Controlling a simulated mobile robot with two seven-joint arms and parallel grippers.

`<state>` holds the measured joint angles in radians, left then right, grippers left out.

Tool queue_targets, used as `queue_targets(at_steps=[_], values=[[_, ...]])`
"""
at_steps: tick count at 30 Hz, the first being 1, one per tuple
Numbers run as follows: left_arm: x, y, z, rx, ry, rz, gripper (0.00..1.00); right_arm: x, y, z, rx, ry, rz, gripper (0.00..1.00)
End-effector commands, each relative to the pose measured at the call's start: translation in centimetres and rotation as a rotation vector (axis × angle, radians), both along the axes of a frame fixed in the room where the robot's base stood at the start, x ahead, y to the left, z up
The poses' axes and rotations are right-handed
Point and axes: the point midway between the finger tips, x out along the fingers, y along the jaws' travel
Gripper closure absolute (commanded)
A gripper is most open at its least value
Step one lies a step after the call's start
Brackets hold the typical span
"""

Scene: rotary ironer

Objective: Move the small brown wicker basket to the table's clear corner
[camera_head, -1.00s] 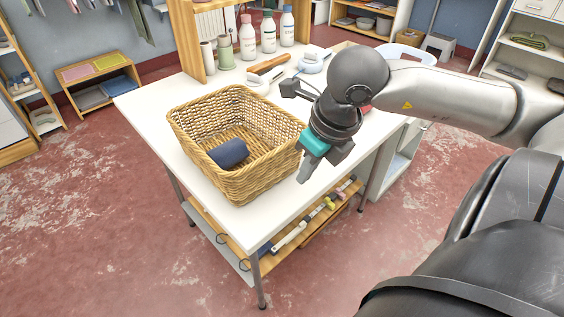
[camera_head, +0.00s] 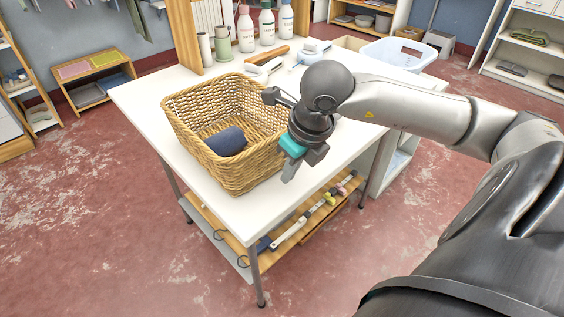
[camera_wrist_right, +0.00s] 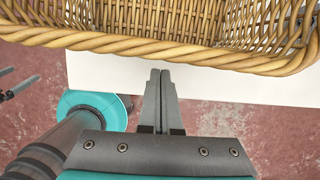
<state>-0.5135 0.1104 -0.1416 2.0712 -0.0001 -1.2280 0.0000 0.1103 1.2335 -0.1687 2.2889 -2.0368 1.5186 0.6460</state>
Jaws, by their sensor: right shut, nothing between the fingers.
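The brown wicker basket (camera_head: 200,155) stands upright on the white table (camera_head: 262,215), left of its middle. A dark blue rolled cloth (camera_head: 226,141) lies inside it. My right gripper (camera_head: 289,172) is shut and empty, pointing down beside the basket's right side, very close to it; touching or apart I cannot tell from the head view. In the right wrist view, the shut fingers (camera_wrist_right: 160,78) point at the basket's braided rim (camera_wrist_right: 130,43), with a strip of white tabletop between. My left gripper is out of view.
A wooden-handled item (camera_head: 268,55) and an iron-like item (camera_head: 312,50) lie in front. The front corner of the table is bare. A lower shelf (camera_head: 285,228) holds tools.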

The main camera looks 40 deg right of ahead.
Motion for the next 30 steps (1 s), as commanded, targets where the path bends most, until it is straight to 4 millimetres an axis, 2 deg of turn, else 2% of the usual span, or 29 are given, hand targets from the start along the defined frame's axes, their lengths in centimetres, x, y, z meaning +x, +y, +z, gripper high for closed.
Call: queue_targets(at_steps=[9, 25, 30], values=[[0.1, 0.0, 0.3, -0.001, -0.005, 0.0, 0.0, 1.8, 0.2, 0.0, 0.002, -0.001, -0.002, 1.0], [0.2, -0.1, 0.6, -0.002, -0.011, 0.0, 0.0, 2.2, 0.2, 0.0, 0.001, 0.0, 0.0, 1.0], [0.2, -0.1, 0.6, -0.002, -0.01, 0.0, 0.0, 3.4, 0.2, 0.1, 0.005, -0.003, -0.004, 1.0]])
